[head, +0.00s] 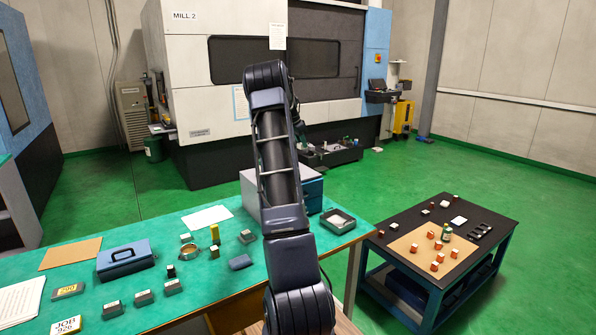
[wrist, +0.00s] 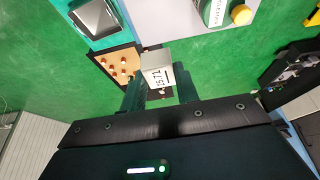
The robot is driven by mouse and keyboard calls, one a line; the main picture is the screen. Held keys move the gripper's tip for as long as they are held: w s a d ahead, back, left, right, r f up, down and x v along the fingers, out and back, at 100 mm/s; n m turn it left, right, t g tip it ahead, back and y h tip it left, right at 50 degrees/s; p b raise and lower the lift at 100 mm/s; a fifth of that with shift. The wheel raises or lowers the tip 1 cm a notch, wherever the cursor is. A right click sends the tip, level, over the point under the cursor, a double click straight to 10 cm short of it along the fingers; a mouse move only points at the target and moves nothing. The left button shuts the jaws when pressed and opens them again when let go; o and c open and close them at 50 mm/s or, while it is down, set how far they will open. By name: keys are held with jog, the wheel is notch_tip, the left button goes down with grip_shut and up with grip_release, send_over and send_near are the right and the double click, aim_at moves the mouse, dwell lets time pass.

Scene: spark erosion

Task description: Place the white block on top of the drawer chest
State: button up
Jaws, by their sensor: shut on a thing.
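The white block (wrist: 157,68), a pale block with dark printed figures on its face, is between the two fingers of my gripper (wrist: 160,88) in the wrist view. My gripper is shut on it and holds it in the air. The drawer chest (head: 313,188), grey and blue, stands at the far edge of the green-topped bench in the head view, partly hidden behind my arm. A light grey surface (wrist: 165,20) beyond the block in the wrist view looks like its top. My gripper is mostly hidden behind my arm in the head view.
On the chest's top is a green and white item with a yellow knob (wrist: 241,15). A grey tray (head: 338,221) lies on the bench (head: 215,280) next to the chest. A low black table (head: 400,222) with several small blocks stands at the right. Green floor lies between.

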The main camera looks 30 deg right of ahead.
notch_tip(320, 180, down, 14)
jog(key=shift+r, duration=0.1)
dwell(0.5)
jog(key=o, duration=1.1)
jog(key=shift+f, duration=0.2)
